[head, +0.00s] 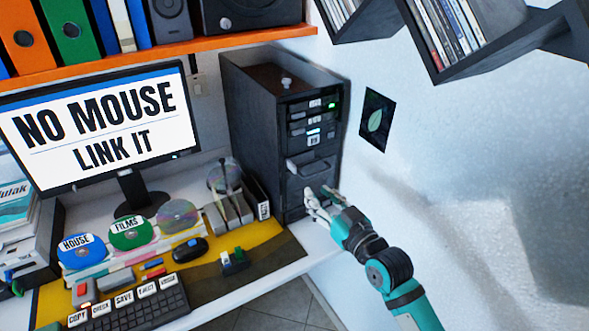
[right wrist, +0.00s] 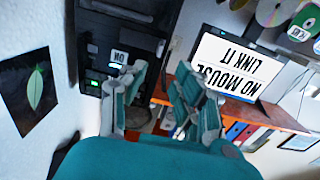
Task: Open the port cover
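The black computer tower (head: 262,140) stands on the right end of the desk. On its front, below the lit drive slots, is a dark panel with a grey handle-like bar (head: 306,166); I cannot tell for sure whether this is the port cover. The panel looks closed. My right gripper (head: 316,204) is in front of the tower's lower front, below the bar, and hides part of it. In the right wrist view, its two fingers (right wrist: 163,82) are spread with nothing between them; the tower shows upside down behind them. Contact with the tower cannot be made out. My left gripper is not in view.
A monitor (head: 100,125) reads "NO MOUSE LINK IT". A keyboard (head: 128,305), mouse (head: 190,249) and several discs lie on the desk left of the tower. An orange shelf (head: 150,56) hangs above. A wall (head: 450,180) bounds the right side, with a leaf picture (head: 376,120).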

